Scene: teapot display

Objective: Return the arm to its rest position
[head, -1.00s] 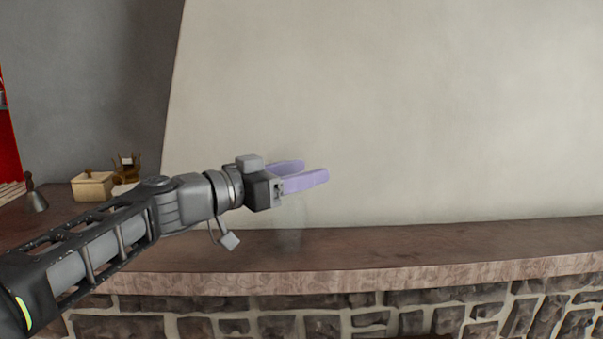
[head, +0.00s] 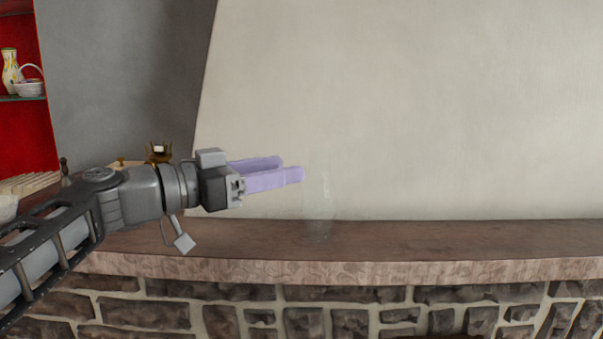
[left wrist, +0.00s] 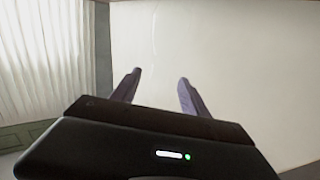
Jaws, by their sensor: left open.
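My left arm reaches in from the left in the head view, raised above the left part of the mantel shelf. My left gripper (head: 291,168) has two purple fingers pointing right, apart with nothing between them. The left wrist view shows the same open fingers (left wrist: 158,80) against a pale wall. A faint, clear glass-like object (head: 319,208) stands on the shelf just right of the fingertips, apart from them. My right gripper is not in view.
The wooden shelf (head: 430,240) tops a stone wall (head: 350,322) and is clear to the right. Behind my arm are a brown figure (head: 158,151) and a partly hidden box. A red cabinet (head: 22,135) holds a vase (head: 11,72) and a basket (head: 31,84). The left wrist view shows a white curtain (left wrist: 45,60).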

